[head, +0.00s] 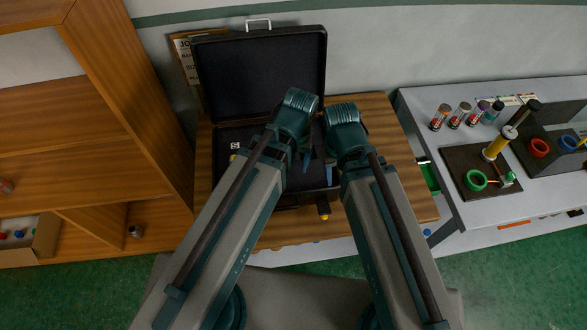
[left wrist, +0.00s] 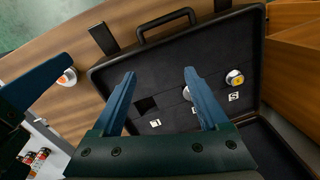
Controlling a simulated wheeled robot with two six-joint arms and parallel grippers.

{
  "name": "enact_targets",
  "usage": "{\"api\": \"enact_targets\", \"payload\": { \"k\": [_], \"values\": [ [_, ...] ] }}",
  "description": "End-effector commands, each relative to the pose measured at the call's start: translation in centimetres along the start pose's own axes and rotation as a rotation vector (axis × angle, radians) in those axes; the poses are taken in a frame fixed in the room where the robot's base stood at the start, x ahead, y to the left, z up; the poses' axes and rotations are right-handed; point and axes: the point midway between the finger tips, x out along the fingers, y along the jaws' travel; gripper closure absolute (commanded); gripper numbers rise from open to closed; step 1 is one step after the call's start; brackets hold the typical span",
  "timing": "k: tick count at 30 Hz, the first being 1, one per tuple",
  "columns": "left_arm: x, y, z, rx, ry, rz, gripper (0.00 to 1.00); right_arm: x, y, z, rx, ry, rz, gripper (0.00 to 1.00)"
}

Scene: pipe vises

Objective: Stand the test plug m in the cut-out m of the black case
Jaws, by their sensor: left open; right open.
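The black case (head: 258,75) stands open on the wooden table. In the left wrist view its dark insert (left wrist: 165,82) bears labels L and S and a third label between them, mostly hidden by a finger. A white plug (left wrist: 186,93) shows at the middle place, partly behind that finger; its seating and lean cannot be told. A dark square cut-out (left wrist: 146,105) beside the L label is empty. My left gripper (left wrist: 160,74) is open above the insert, its fingers apart. In the head view my left gripper (head: 305,158) and open right gripper (head: 331,170) are over the case, close together.
A white and yellow plug (left wrist: 235,78) is beside the S label. A white and orange piece (left wrist: 67,77) is on the table outside the case. A grey bench (head: 450,150) with vials and fixtures stands right; a wooden shelf (head: 130,100) stands left.

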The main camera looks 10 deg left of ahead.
Motion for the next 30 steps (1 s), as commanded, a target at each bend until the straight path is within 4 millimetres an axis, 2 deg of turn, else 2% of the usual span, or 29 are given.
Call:
{"api": "enact_targets", "payload": {
  "k": [1,6,20,26,30],
  "values": [
    [0.0,0.3,1.1,0.093,0.002,-0.006,0.23,0.0,0.0,0.0,0.0,0.0,0.0,0.5],
    [0.0,0.9,2.4,0.298,0.006,-0.018,0.23,0.0,0.0,0.0,0.0,0.0,0.0,0.5],
    [0.4,1.1,2.5,0.34,0.006,-0.019,0.23,0.5,-0.1,0.0,0.0,0.0,0.0,0.5],
    [3.7,1.3,2.4,0.342,0.006,-0.02,0.23,3.8,-0.3,-0.2,-0.003,0.0,0.001,0.5],
    [7.2,1.6,2.3,0.346,0.007,-0.021,0.23,7.3,-0.7,-0.4,-0.007,0.0,0.002,0.5]
  ]
}}
